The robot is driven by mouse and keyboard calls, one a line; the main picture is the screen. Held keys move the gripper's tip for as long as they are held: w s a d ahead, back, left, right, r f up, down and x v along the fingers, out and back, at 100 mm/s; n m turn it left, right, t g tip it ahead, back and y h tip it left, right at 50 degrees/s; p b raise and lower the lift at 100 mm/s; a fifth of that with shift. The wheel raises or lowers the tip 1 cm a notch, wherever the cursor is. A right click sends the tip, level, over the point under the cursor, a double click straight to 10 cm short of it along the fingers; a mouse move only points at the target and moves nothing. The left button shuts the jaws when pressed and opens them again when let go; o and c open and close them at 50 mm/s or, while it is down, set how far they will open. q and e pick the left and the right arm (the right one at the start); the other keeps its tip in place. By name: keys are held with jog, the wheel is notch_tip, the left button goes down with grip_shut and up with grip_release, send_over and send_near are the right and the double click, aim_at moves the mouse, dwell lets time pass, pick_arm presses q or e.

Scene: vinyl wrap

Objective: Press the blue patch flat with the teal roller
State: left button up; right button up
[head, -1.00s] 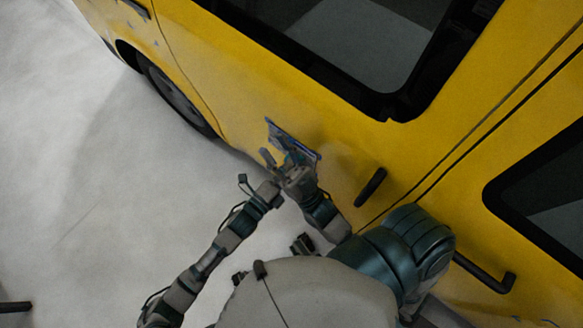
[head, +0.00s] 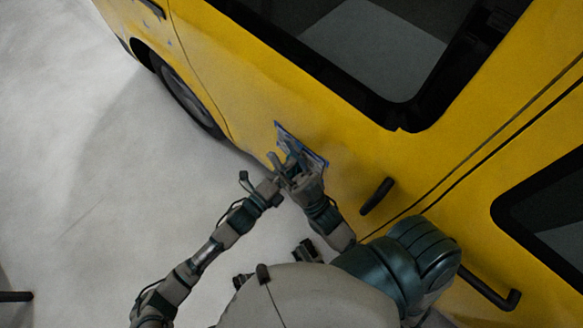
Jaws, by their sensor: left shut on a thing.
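The blue patch (head: 317,159) is on the yellow door panel of the vehicle, below the window. It shows as a blue-edged, pale piece, and both my grippers hide its lower part. My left gripper (head: 275,168) is at the patch's lower left edge, shut on the teal roller (head: 293,152). The roller is small and dark, mostly hidden among the fingers. It lies over the patch, but I cannot tell if it touches. My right gripper (head: 299,172) is just right of the left one, in front of the patch. Its fingers are too small and overlapped to read.
The yellow vehicle (head: 240,90) fills the upper right. A black door handle (head: 377,195) sticks out right of the patch, and another (head: 490,288) is lower right. A wheel (head: 183,98) is at upper left.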

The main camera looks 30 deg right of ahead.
pick_arm(q)
jog(key=shift+w+a, duration=0.15)
jog(key=shift+w, duration=0.35)
jog(key=shift+w+a, duration=0.15)
jog(key=shift+w, duration=0.35)
jog(key=shift+w, duration=0.1)
jog(key=shift+w+a, duration=0.3)
jog(key=shift+w, duration=0.65)
jog(key=shift+w+b, duration=0.1)
jog(key=shift+b, duration=0.2)
jog(key=shift+w+a, duration=0.15)
jog(key=shift+w, duration=0.35)
jog(key=shift+w+a, duration=0.15)
jog(key=shift+w, duration=0.35)
jog(key=shift+r, duration=0.1)
jog(key=shift+w+a+b, duration=0.2)
jog(key=shift+w, duration=0.3)
jog(key=shift+w+a+b, duration=0.15)
jog(key=shift+w+b, duration=0.05)
jog(key=shift+w, duration=0.3)
jog(key=shift+w, duration=0.1)
